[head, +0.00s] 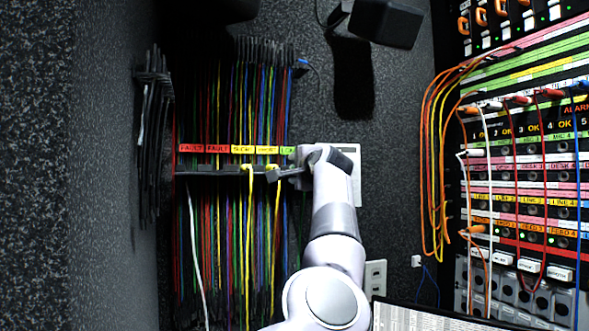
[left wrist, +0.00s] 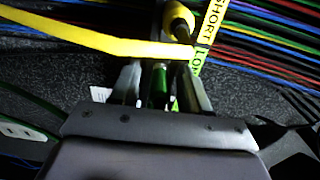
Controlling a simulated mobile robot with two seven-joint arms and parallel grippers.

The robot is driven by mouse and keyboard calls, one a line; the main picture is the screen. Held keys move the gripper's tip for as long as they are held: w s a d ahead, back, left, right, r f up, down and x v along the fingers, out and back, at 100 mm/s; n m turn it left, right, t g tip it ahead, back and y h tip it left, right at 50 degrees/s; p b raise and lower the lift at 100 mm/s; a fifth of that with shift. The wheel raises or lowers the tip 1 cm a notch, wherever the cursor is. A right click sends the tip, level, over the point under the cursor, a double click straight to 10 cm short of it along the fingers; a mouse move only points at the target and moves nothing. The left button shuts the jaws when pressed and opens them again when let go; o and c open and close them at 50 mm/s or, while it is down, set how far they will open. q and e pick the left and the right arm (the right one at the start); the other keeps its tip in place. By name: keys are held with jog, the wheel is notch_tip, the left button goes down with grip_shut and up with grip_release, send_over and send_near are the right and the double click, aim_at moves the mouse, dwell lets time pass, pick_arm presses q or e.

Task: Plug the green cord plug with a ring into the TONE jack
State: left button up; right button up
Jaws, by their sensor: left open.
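My left gripper (head: 275,174) is at the right end of a dark horizontal rack bar (head: 212,170) on the wall, below a green label (head: 288,150). In the left wrist view, its open fingers (left wrist: 161,75) stand on either side of a green plug (left wrist: 160,82). I cannot tell whether they touch it, and no ring can be made out. The patch panel (head: 530,170) with many jacks is at the right in the head view. The TONE label cannot be read there. My right gripper is not in view.
Many coloured cords (head: 230,100) hang close together on the rack. A yellow plug (left wrist: 178,20) and its yellow cord (left wrist: 90,38) lie just beyond my fingers. Orange cords (head: 428,160) and other cords hang in front of the panel.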

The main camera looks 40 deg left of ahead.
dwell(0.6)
pick_arm(q)
jog(key=shift+r, duration=0.1)
grip_shut()
jog(key=o, duration=0.7)
grip_release()
jog(key=shift+o, duration=0.2)
jog(key=shift+s+d+f, duration=0.15)
jog(key=shift+d+f, duration=0.05)
jog(key=shift+d, duration=0.1)
jog(key=b+v, duration=0.3)
jog(key=v, duration=0.3)
jog(key=shift+s+d, duration=0.2)
jog(key=shift+d, duration=0.05)
